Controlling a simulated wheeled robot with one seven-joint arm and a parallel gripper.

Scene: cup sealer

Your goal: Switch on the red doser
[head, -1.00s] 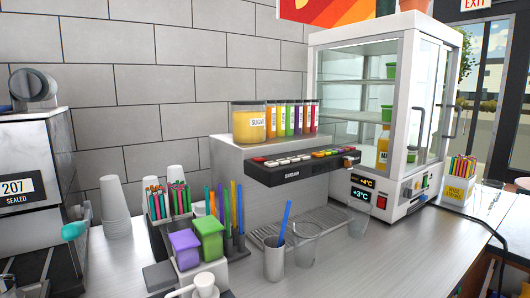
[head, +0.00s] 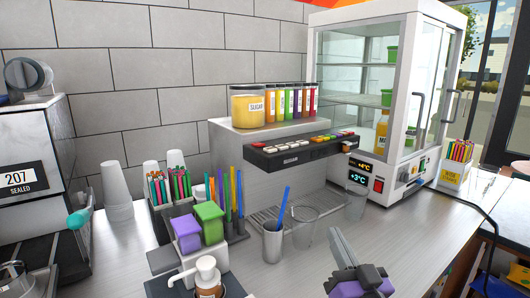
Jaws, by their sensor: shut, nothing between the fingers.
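The doser unit (head: 247,150) stands against the tiled wall, with a black button panel (head: 296,157) on its front. A red canister (head: 307,98) stands in the row on top, near the right end. The panel carries a row of whitish and coloured buttons, too small to tell apart surely or to see whether any is lit. My gripper (head: 343,246) is at the bottom of the head view, in front of and below the panel and apart from it. Its grey fingers are shut and hold nothing.
Clear cups (head: 304,228) and a metal cup with a blue straw (head: 273,243) stand below the panel. Straw holders (head: 171,212) and a pump bottle (head: 206,278) stand to the left. A glass display fridge (head: 387,90) stands right.

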